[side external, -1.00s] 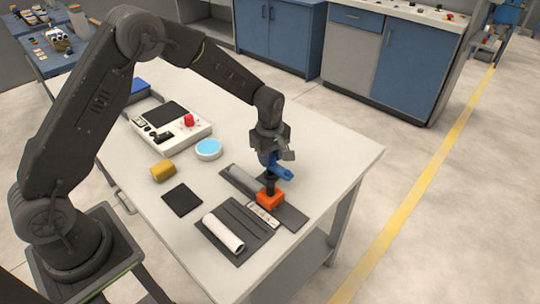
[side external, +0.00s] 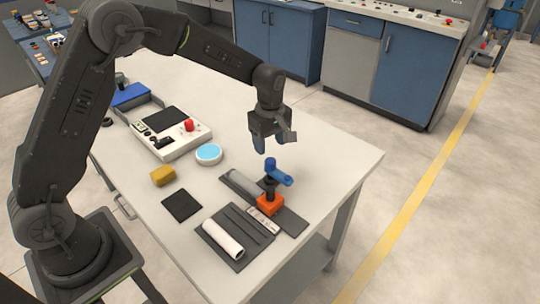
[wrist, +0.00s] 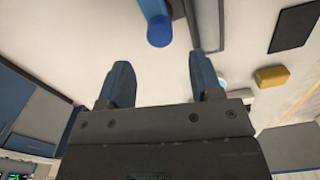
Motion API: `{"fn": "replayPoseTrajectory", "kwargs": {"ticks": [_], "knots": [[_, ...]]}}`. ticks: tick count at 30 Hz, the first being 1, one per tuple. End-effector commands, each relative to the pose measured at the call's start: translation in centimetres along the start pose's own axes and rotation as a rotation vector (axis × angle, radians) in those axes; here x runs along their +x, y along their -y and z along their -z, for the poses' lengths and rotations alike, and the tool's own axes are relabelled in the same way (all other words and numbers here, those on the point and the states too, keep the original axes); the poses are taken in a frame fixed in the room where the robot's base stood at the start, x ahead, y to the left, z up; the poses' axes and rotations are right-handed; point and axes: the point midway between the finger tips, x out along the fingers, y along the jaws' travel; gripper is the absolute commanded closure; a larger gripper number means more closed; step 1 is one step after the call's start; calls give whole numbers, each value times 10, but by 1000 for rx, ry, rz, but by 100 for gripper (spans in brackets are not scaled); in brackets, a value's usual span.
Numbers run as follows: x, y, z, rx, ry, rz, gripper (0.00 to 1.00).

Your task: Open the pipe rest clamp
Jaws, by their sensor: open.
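The pipe rest clamp has an orange block (side external: 270,205), a dark post and a blue handle (side external: 280,176) on top. It stands at one end of a dark plate (side external: 291,222), with a grey pipe (side external: 243,183) lying behind it. I cannot tell whether the clamp is open or shut. My gripper (side external: 273,146) is open and empty, above the blue handle and apart from it. In the wrist view, my two blue fingers (wrist: 160,62) are spread with a gap between them. The rounded blue handle end (wrist: 160,31) shows beyond them.
A white pipe (side external: 222,239) lies on a dark grooved mat (side external: 238,264) in front of the clamp. A black pad (side external: 182,205), a yellow block (side external: 163,176), a cyan-topped disc (side external: 208,154) and a control box (side external: 171,130) sit to the left. The table's right side is clear.

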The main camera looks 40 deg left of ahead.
Motion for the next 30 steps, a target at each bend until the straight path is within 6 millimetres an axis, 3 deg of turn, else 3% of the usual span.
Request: {"fn": "replayPoseTrajectory", "kwargs": {"ticks": [3,9,15,25,30], "knots": [[-28,-1,0,0,-1,-4,41],[-58,0,0,-1,0,-3,41],[-70,0,0,-1,0,-1,41],[-72,1,0,4,0,-3,41],[-98,19,-2,107,-10,-45,41]]}}
